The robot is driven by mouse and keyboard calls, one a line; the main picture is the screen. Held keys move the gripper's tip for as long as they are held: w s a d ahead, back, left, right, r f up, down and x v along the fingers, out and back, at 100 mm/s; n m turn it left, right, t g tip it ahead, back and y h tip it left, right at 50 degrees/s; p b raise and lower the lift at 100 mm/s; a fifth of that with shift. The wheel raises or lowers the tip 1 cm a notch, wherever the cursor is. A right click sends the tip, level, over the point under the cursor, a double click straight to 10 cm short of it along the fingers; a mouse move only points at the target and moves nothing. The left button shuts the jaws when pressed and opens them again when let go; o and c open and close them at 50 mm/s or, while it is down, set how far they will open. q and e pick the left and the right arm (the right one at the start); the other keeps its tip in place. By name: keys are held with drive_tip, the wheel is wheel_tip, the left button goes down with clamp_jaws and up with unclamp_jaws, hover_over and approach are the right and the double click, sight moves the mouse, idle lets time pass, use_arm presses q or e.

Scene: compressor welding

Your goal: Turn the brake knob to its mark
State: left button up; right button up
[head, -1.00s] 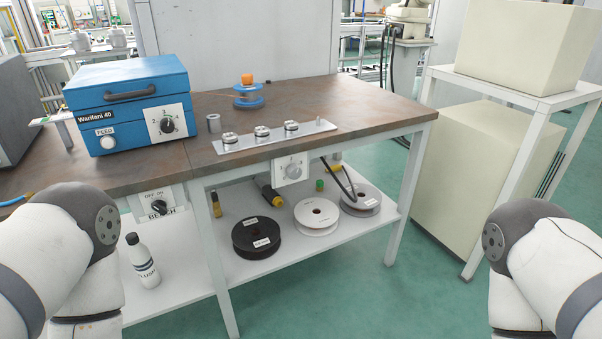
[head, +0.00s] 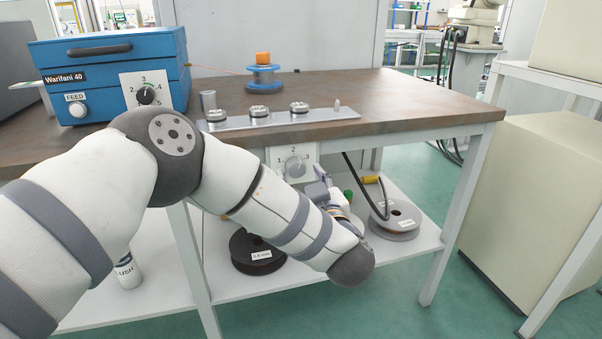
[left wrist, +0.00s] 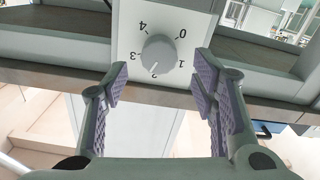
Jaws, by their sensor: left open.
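The grey round knob (head: 295,167) sits on a white dial plate (head: 277,155) under the bench's front edge; I take it as the brake knob. In the left wrist view the knob (left wrist: 159,54) and its plate appear upside down, with numbers 0 to 4. A small line on the knob points roughly toward the 2. My left gripper (head: 319,184) is in front of the plate, partly hidden by my forearm. In the left wrist view my left gripper (left wrist: 160,77) is open, fingers on either side of the knob, apparently not touching it. My right gripper is out of view.
A blue feeder box (head: 110,75) with a black dial knob (head: 146,95) stands on the bench. A metal strip (head: 280,117) with several fittings lies along the front edge. Spools (head: 397,222) and a bottle (head: 127,271) stand on the lower shelf. A bench leg (head: 455,215) is to the right.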

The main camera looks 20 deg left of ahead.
sight(297, 169)
use_arm(q)
drive_tip(key=shift+x, duration=2)
drive_tip(key=c, duration=1.2)
drive_tip(key=shift+o, duration=0.2)
